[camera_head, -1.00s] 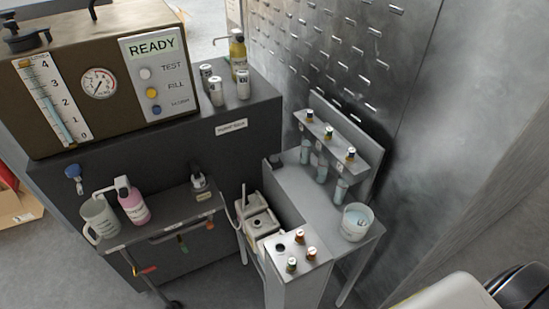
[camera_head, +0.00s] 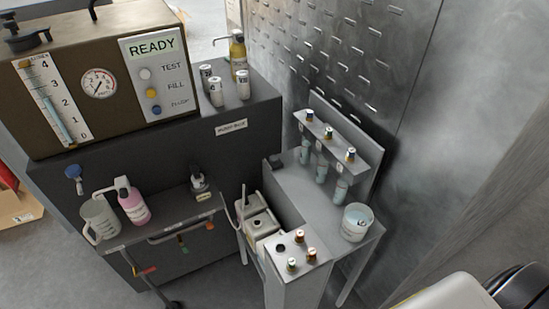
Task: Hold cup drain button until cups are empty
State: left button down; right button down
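Three small clear cups or tubes with bluish contents, left (camera_head: 305,155), middle (camera_head: 321,171) and right (camera_head: 341,189), hang under a grey rack (camera_head: 328,140). Each has a capped knob above it on the rack. Their exact liquid levels are too small to tell. A low grey panel (camera_head: 290,251) in front carries a black button (camera_head: 280,247) and several small coloured-top knobs (camera_head: 299,236). I cannot read which control is the cup drain button.
A white bucket (camera_head: 356,223) stands at the bench's right end. The brown washer (camera_head: 60,70) reads READY. Small bottles (camera_head: 238,55) and cans stand on the dark cabinet. A side shelf (camera_head: 160,219) holds a jug and a pink bottle. A metal wall closes off the back right.

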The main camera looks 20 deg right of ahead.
aim_at(273, 159)
jog(key=i+j+z, duration=0.15)
jog(key=j, duration=0.2)
jog(key=i+j+z, duration=0.15)
jog(key=j, duration=0.2)
jog(key=i+j+z, duration=0.15)
jog(key=j, duration=0.25)
jog(key=i+j+z, duration=0.15)
jog(key=j, duration=0.25)
jog(key=k, duration=0.05)
